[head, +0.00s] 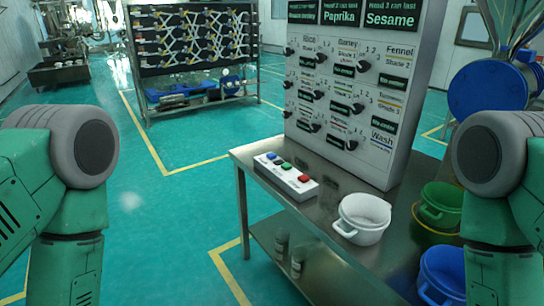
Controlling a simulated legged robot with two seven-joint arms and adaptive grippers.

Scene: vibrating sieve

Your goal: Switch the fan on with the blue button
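The button box (286,177) is a low white box on the near left part of the metal table. Its top carries a blue button (271,156), a green button (286,165) and a red button (304,178) in a row, with blue farthest left. Nothing touches the box. My left and right arms show only as green and grey links at the two picture edges. Both grippers are out of view. I cannot pick out the fan for certain.
The metal table (262,187) holds a tall grey control panel (347,180) with several knobs, a white pot (362,215), a green bucket (441,200) and a blue bucket (440,272). A blue drum (487,92) stands behind at right. The floor left of the table is clear.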

